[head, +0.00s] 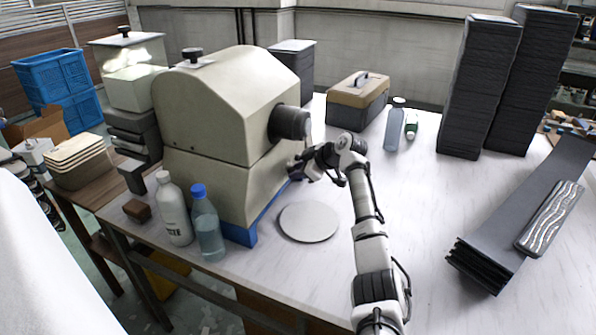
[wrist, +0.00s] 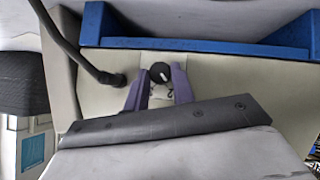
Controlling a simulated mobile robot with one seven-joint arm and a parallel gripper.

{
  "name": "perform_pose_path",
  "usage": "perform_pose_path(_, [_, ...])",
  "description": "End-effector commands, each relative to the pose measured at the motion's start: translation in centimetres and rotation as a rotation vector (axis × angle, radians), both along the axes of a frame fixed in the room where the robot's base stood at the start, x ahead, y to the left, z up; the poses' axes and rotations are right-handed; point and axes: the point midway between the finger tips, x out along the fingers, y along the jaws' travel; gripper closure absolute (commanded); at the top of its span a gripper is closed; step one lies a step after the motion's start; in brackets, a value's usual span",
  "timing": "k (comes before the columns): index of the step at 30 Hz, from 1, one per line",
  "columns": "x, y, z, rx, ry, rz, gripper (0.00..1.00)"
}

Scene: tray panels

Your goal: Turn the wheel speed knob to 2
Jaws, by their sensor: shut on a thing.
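The cream machine (head: 215,110) stands on the bench with a dark round part (head: 290,123) on its right side. In the wrist view its cream panel carries a small black wheel speed knob (wrist: 160,70) with a white pointer mark that slants to the lower right. A printed digit that looks like 2 (wrist: 170,92) shows just below it. My gripper (wrist: 160,80) has its two purple fingers on either side of the knob, shut on it. In the head view my gripper (head: 303,170) is at the machine's lower right side, and the knob is hidden there.
A blue base edge (wrist: 200,35) runs close beyond the knob. A round pale disc (head: 309,222) lies on the bench beside my arm. Two bottles (head: 207,225) (head: 173,210) stand in front of the machine. A toolbox (head: 357,100) stands behind my gripper.

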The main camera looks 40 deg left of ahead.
Motion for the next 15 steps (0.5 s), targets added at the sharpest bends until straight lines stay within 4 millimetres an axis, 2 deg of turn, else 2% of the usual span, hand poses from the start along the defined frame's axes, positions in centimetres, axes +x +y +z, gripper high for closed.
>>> perform_pose_path(6, [0.14,0.06,-0.10,-0.030,0.121,0.001,0.98])
perform_pose_path(15, [0.22,0.03,-0.17,-0.052,0.198,0.002,0.98])
